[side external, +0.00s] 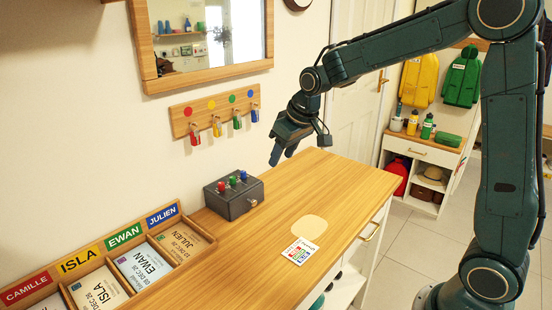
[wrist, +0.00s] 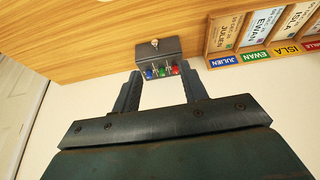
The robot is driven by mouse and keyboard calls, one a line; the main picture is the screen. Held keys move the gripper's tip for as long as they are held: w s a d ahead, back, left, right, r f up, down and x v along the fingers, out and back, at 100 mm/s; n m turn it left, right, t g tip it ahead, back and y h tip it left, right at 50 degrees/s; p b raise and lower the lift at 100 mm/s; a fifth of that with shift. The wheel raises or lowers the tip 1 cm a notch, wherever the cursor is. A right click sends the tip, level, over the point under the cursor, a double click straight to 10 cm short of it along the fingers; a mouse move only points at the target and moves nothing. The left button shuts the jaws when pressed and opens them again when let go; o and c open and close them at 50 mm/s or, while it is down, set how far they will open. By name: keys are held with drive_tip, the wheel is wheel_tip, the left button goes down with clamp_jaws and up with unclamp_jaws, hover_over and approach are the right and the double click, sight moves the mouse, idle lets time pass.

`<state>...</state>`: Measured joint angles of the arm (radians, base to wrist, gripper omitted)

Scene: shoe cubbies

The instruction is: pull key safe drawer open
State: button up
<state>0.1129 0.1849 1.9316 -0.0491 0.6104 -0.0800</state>
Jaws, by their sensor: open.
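The key safe is a dark grey box (side external: 234,196) on the wooden counter against the wall, with red, green and blue pieces on its top. A small round knob (side external: 253,202) is on its front face. The drawer looks shut. In the wrist view the box (wrist: 158,50) lies beyond my fingertips, with the knob (wrist: 155,43) on the side away from me. My gripper (side external: 282,158) is open and empty, above the counter and to the right of the box, apart from it. Its two fingers also show in the wrist view (wrist: 162,84).
A wooden rack (side external: 211,240) with name labels and cards stands left of the box. A hook board (side external: 172,109) with coloured tags hangs on the wall above. A printed card (side external: 300,251) lies near the front edge. The counter right of the box is clear.

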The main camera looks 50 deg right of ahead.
approach(254, 201)
drive_tip(key=w+v, duration=0.1)
drive_tip(key=v, duration=0.4)
drive_tip(key=shift+s, duration=0.2)
drive_tip(key=shift+x, duration=6.8)
drive_tip(key=shift+s+f, duration=0.1)
drive_tip(key=shift+s, duration=0.05)
clamp_jaws()
